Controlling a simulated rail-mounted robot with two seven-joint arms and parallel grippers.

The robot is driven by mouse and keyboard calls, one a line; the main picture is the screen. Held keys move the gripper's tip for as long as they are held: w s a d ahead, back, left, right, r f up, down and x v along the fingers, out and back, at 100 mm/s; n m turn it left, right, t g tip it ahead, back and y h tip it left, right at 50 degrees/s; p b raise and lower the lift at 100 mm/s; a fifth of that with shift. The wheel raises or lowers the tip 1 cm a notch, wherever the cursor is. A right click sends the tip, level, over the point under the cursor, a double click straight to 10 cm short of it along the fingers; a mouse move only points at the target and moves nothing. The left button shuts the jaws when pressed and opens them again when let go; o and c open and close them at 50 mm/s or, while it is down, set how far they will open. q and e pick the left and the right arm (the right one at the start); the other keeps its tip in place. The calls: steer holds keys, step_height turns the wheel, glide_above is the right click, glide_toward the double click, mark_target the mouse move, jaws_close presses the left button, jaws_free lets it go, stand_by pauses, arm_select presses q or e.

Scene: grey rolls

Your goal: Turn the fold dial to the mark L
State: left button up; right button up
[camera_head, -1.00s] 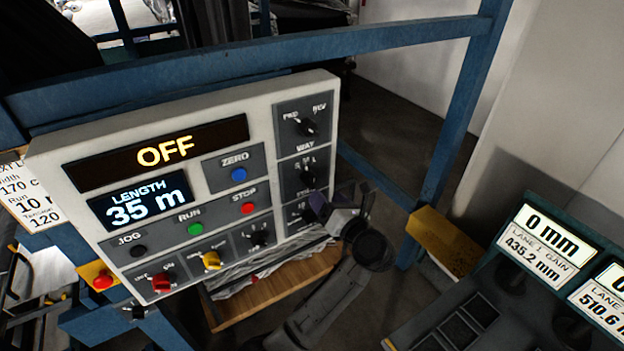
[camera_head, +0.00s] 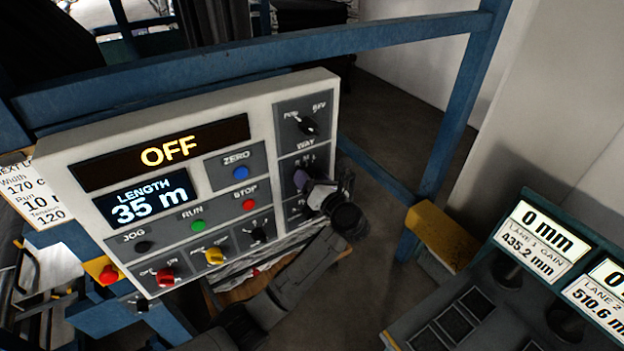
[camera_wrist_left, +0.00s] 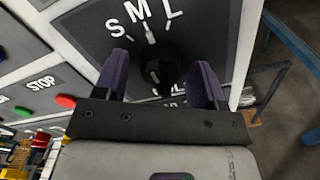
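The fold dial (camera_wrist_left: 157,68) is a black knob on a dark grey plate, with white letters S, M and L above it in the left wrist view. A white line above the knob points near the M. The L mark (camera_wrist_left: 174,12) is to the right of the M. My left gripper (camera_wrist_left: 160,84) is open, its two purple fingers on either side of the knob with visible gaps. In the head view my left gripper (camera_head: 314,190) is at the panel's right column and hides much of the dial. My right gripper is not in view.
The white control panel (camera_head: 266,120) also carries a way dial (camera_head: 308,126) above, a red stop button (camera_head: 250,204), and several other buttons and knobs. Its display (camera_head: 168,151) reads OFF. A blue frame post (camera_head: 455,120) stands at right, with a second console (camera_head: 470,310) below.

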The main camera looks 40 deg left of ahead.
arm_select(q)
steer(key=c, duration=0.8)
steer(key=m+p, duration=0.3)
steer(key=shift+r+m, duration=0.15)
steer(key=shift+m, duration=0.25)
steer(key=shift+m+p, duration=0.85)
steer(key=shift+m, duration=0.15)
steer(key=o, duration=0.9)
